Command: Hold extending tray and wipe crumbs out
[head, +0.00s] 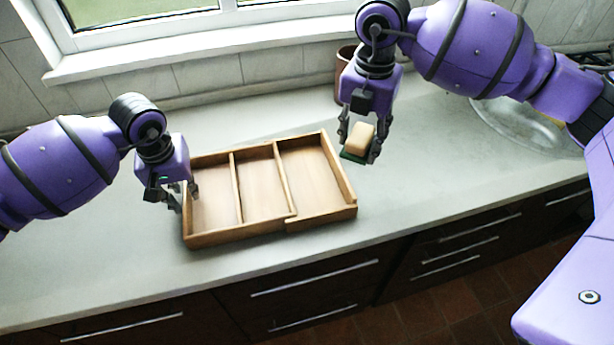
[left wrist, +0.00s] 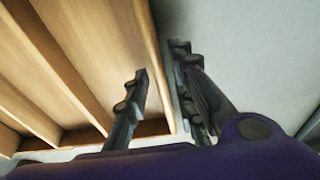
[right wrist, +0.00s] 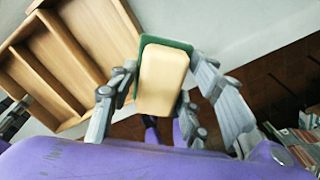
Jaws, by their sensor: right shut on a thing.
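The wooden extending tray (head: 322,218) lies on the grey counter with three compartments; its right section sits slightly offset from the rest. I see no crumbs at this size. My left gripper (head: 184,197) is at the tray's left wall. In the left wrist view my left gripper (left wrist: 160,62) has one finger inside the tray (left wrist: 152,35) and one outside, apart, with the wall between them. My right gripper (head: 358,150) is shut on a cream sponge (head: 361,137) with a green side, held above the counter right of the tray. The sponge (right wrist: 163,80) also shows in the right wrist view.
A brown pot (head: 345,62) stands behind my right gripper near the tiled wall. A clear glass dish (head: 520,128) is at the back right, partly behind my right arm. The counter (head: 440,165) is clear right of the tray. Dark drawers with handles lie below its front edge.

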